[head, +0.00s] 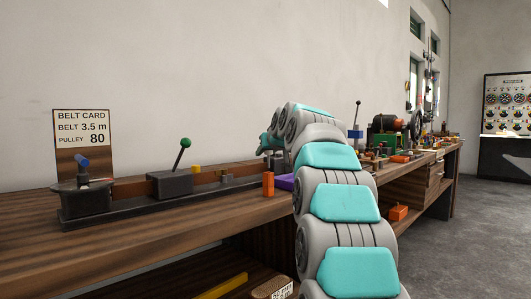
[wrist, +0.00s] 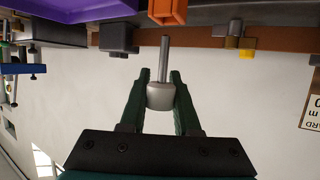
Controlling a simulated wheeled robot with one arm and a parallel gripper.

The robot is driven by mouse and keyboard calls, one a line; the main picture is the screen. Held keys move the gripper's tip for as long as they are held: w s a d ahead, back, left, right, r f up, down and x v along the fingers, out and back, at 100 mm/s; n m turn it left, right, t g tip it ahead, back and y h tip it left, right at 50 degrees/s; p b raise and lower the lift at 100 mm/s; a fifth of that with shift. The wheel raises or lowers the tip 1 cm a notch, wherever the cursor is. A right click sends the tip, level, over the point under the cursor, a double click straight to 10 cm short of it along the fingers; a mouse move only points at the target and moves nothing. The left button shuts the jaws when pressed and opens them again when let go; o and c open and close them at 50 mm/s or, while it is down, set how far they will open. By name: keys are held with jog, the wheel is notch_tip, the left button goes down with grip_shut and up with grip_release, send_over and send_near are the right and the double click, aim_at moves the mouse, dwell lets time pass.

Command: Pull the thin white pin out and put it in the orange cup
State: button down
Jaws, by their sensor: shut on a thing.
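My gripper (wrist: 160,78) has dark green fingers and is shut on the thin pale pin (wrist: 165,55), gripping its thick light-grey head. The pin's thin shaft points up in the wrist view, its end showing against a brown strip; I cannot tell if it touches it. The orange cup (wrist: 167,12) is just beyond the shaft's end in that view. The pin is not made out there, and my arm hides much of the gripper.
A dark rail fixture (head: 170,186) with a green-knobbed lever (head: 182,155) runs along the bench (head: 150,235). A purple tray (head: 286,182) is beside the cup. A belt card (head: 82,135) stands at the left. Machines and loose parts crowd the bench's right.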

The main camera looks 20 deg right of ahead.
jog(key=shift+f+b, duration=1.85)
jog(key=shift+f, duration=0.75)
jog(key=c, duration=0.6)
grip_release()
jog(key=shift+o, duration=0.2)
jog(key=d+v, duration=0.1)
jog(key=v, duration=0.6)
jog(key=shift+s+a, duration=0.45)
jog(key=shift+a, duration=0.1)
jog(key=shift+r, duration=0.1)
